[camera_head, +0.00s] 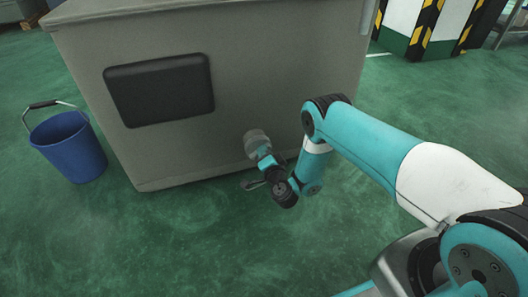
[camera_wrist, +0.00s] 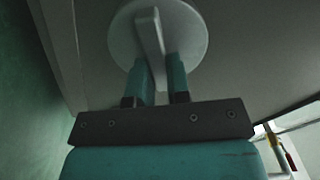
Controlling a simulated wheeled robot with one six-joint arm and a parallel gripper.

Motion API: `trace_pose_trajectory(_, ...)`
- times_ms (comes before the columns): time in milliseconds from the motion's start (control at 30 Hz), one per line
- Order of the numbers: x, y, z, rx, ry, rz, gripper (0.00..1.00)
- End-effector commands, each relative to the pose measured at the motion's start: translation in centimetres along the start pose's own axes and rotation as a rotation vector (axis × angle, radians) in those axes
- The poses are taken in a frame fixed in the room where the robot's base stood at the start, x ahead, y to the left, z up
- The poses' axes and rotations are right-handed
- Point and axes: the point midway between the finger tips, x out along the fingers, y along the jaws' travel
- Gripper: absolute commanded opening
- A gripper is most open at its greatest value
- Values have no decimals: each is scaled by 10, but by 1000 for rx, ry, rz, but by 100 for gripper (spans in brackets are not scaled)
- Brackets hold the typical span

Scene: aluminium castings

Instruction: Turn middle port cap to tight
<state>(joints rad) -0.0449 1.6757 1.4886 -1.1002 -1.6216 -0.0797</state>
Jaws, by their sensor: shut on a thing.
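The port cap (camera_wrist: 123,40) is a round grey disc with a raised bar handle (camera_wrist: 150,32) across it, in the wrist view. It sits on the face of the grey cabinet. My gripper (camera_wrist: 160,68) has its two teal fingers on either side of the bar and is shut on it. The bar stands nearly upright in that view, leaning slightly. In the head view, the cap (camera_head: 256,139) shows on the lower front of the cabinet, with my gripper (camera_head: 264,154) at it. No other port caps can be made out, and tightness marks are not visible.
The grey cabinet (camera_head: 240,60) fills the upper middle, with a dark rectangular panel (camera_head: 160,90) on its front. A blue bucket (camera_head: 70,148) stands on the green floor to the left. Striped posts (camera_head: 425,30) stand at the back right. The floor in front is clear.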

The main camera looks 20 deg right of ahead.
Motion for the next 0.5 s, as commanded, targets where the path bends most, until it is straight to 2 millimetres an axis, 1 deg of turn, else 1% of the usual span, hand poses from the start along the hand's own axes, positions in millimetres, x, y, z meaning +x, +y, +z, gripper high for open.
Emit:
trace_pose_trajectory(200,0,2,1,199,-4,0,0)
trace_pose_trajectory(500,0,5,2,422,-3,0,0)
